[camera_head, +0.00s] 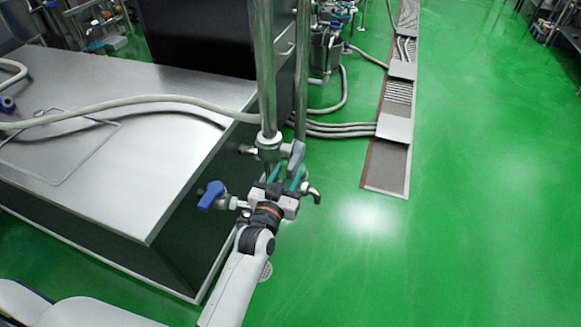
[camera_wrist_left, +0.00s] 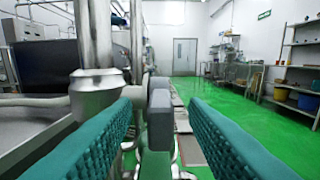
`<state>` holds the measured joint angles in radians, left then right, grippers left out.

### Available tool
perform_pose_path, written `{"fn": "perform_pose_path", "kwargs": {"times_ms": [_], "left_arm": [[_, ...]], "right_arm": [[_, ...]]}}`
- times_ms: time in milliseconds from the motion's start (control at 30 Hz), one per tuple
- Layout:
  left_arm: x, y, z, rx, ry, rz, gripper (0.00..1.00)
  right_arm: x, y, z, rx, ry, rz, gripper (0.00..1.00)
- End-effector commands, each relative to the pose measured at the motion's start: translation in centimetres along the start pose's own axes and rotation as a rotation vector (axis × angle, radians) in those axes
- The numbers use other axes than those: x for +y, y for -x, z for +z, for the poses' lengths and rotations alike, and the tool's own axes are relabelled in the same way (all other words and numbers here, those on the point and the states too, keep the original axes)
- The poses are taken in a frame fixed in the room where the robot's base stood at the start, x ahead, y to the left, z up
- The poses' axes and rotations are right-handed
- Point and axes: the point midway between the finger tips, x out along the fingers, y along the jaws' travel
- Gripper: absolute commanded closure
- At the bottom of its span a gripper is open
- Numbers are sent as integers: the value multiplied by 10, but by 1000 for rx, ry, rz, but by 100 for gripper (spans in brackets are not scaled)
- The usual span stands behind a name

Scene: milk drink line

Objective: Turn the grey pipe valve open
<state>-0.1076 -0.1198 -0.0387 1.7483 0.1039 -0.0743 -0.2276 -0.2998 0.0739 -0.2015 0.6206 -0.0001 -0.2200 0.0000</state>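The grey pipe valve handle (camera_head: 296,155) sits on the right side of an upright steel pipe (camera_head: 266,75). In the left wrist view the grey handle (camera_wrist_left: 159,118) stands upright in the gap between my teal fingers, with space showing on both sides. My left gripper (camera_head: 287,176) is open, just below and in front of the handle in the head view. The pipe's round steel fitting (camera_wrist_left: 96,95) is left of the handle in the wrist view. The lower valve parts are partly hidden behind my gripper. My right gripper is not in view.
A blue valve handle (camera_head: 211,195) is close on the left of my gripper. A steel-topped cabinet (camera_head: 150,180) stands left of the pipe, with a pale hose (camera_head: 150,99) across it. A floor drain (camera_head: 385,165) lies beyond. Green floor on the right is clear.

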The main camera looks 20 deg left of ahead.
Motion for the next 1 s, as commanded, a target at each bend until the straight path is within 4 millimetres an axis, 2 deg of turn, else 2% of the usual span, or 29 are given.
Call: {"fn": "perform_pose_path", "kwargs": {"times_ms": [100,200,533,567,800,1000], "left_arm": [[0,-16,0,0,1,0,60],[0,-24,0,1,1,0,60],[0,-27,0,1,1,0,60],[0,-27,0,1,1,0,62],[0,-27,-1,1,1,0,100],[0,-27,0,2,1,0,100]], "right_arm": [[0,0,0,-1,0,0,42],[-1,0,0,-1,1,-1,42],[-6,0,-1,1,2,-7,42],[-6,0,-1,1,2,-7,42],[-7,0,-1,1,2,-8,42],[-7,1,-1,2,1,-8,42]]}}
